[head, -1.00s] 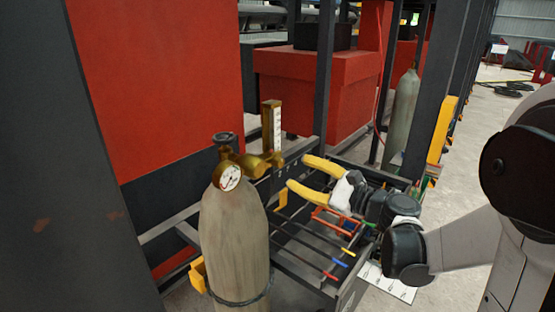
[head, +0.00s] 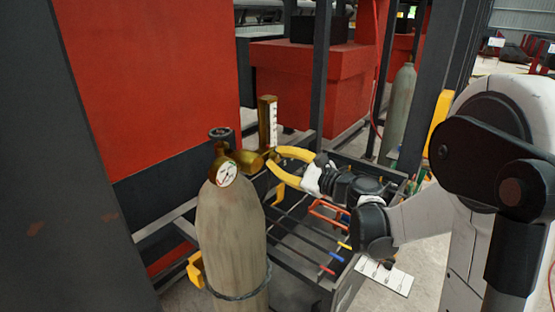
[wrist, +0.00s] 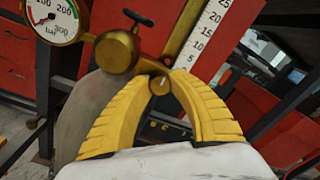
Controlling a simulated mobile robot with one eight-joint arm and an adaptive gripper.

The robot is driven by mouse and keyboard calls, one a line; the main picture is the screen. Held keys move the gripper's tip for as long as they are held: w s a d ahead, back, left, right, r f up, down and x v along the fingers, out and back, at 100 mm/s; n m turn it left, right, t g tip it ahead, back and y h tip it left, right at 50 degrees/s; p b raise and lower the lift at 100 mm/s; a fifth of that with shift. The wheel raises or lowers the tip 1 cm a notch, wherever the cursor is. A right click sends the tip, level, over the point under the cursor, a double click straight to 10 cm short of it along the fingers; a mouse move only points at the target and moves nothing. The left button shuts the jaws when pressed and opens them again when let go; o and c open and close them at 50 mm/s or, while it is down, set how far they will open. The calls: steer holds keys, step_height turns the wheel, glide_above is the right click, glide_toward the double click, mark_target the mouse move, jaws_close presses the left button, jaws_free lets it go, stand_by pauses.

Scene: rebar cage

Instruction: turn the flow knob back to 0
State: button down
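The flow knob (wrist: 160,84) is a small brass disc with a pale mark, at the foot of the brass flow meter. The meter's white scale (wrist: 208,30) reads 5 to 25 in the wrist view. The meter (head: 264,122) stands upright beside the grey gas cylinder (head: 232,232) in the head view. My gripper (head: 273,157) has two yellow ridged fingers, drawn together at the meter's base. In the wrist view its fingertips (wrist: 162,78) sit on both sides of the knob and appear to touch it. The knob is hidden in the head view.
A round pressure gauge (head: 227,173) and a dark-topped cylinder valve (head: 221,135) are left of the meter. Below my gripper is a dark frame rack (head: 290,262) with coloured rods. A dark post (head: 322,70) rises just behind. Red cabinets fill the background.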

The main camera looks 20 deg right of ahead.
steer(key=shift+n+b, duration=0.3)
steer(key=shift+f+n+b, duration=0.15)
steer(key=shift+n+b, duration=0.45)
steer(key=shift+n, duration=0.4)
steer(key=n+b, duration=0.1)
steer(key=n, duration=0.2)
steer(key=shift+n+b, duration=0.35)
steer(key=shift+n, duration=0.05)
steer(key=n+b, duration=0.1)
steer(key=n, duration=0.2)
steer(key=shift+n, duration=0.3)
steer(key=n+b, duration=0.1)
steer(key=n, duration=0.2)
steer(key=shift+n+y, duration=0.4)
steer(key=n+b, duration=0.1)
steer(key=n, duration=0.5)
steer(key=shift+d+r+n+b, duration=0.1)
steer(key=shift+r+n+b, duration=0.1)
steer(key=shift+n+b, duration=0.2)
steer(key=n, duration=0.6)
steer(key=shift+r+n+y+b, duration=0.1)
steer(key=shift+n+y+b, duration=0.2)
steer(key=shift+y, duration=0.1)
steer(key=shift+w, duration=0.1)
steer(key=c, duration=1.2)
jaws_free()
